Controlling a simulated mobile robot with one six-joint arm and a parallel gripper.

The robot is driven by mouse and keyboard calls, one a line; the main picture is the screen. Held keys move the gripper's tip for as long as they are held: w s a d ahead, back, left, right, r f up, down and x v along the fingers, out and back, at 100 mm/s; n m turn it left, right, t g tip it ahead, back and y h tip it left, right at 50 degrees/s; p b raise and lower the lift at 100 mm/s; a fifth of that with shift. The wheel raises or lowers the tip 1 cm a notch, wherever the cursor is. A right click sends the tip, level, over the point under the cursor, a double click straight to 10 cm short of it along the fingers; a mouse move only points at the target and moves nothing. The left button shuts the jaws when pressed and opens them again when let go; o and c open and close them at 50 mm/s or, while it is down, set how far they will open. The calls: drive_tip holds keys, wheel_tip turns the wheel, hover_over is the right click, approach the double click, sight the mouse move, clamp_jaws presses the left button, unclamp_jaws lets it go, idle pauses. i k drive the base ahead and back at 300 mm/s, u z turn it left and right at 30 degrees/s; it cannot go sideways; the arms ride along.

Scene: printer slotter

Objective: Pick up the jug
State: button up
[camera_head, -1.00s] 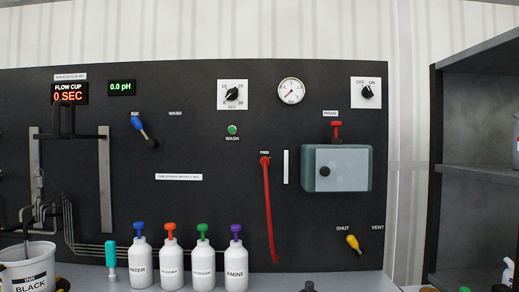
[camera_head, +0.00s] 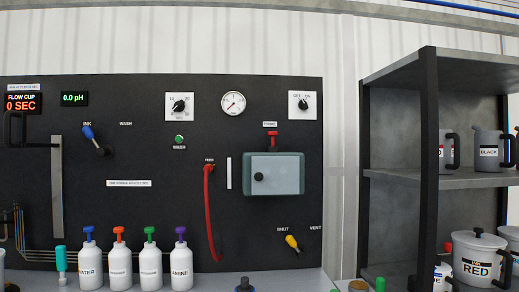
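Grey jugs with black handles stand on the middle shelf board at the right. One has a label reading BLACK (camera_head: 489,151). To its left is another jug with a red-lettered label (camera_head: 446,152), partly hidden by the shelf post. Part of a further jug shows at the right edge of the picture. The task does not say which jug is meant. My gripper is not in view.
The dark shelf unit (camera_head: 427,130) has a front post. A lidded pot labelled INK RED (camera_head: 476,258) stands on its lower board. Bottles with coloured tops, including AMINE (camera_head: 181,270), stand before the black panel (camera_head: 140,140).

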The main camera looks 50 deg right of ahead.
sight(488, 145)
drive_tip(key=z, duration=4.15)
drive_tip(key=k, duration=1.3)
drive_tip(key=u, duration=0.65)
drive_tip(key=i, duration=1)
drive_tip(key=u, duration=0.05)
